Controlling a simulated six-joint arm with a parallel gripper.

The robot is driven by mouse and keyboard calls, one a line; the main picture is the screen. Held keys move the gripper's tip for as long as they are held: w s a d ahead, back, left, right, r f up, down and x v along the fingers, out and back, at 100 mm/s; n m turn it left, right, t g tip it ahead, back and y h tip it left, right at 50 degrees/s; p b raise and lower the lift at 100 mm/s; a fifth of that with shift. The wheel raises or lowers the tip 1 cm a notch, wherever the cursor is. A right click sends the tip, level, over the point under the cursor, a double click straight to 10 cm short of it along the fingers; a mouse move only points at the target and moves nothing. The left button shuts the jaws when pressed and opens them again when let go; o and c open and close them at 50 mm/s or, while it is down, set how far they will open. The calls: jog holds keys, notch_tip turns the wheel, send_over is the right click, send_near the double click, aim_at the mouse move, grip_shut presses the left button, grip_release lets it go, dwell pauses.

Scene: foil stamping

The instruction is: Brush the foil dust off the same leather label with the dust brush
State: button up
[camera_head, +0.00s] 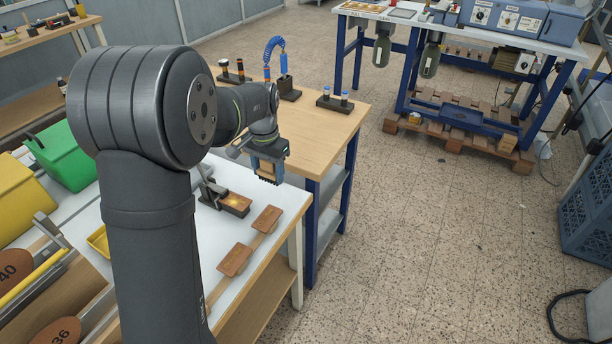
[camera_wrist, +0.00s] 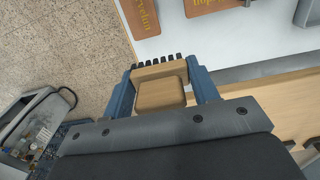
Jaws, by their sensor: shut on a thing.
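My gripper (camera_head: 268,166) is shut on the dust brush, a wooden block with a row of dark bristles. In the wrist view the brush (camera_wrist: 160,93) sits between the two blue fingers, bristles pointing to the top of the picture. It is held above the white worktop near its right edge. Two brown leather labels (camera_head: 234,260) (camera_head: 267,218) lie on a wooden strip. Another brown piece with a bright gold patch (camera_head: 236,203) sits at a small dark fixture. The wrist view shows two labels with gold lettering (camera_wrist: 140,16) (camera_wrist: 207,5), apart from the bristles. Foil dust is too small to tell.
Green (camera_head: 68,155) and yellow (camera_head: 24,200) bins stand at the left. The worktop's right edge drops to open floor. A metal fixture arm (camera_head: 210,186) stands close to the gripper.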

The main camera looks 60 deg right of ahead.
jog(key=w+a+r, duration=0.1)
jog(key=w+a, duration=0.5)
jog(key=w, duration=0.3)
jog(key=shift+a+r, duration=0.2)
jog(key=shift+r, duration=0.1)
jog(key=shift+s+f, duration=0.1)
jog(key=shift+f, duration=3.4)
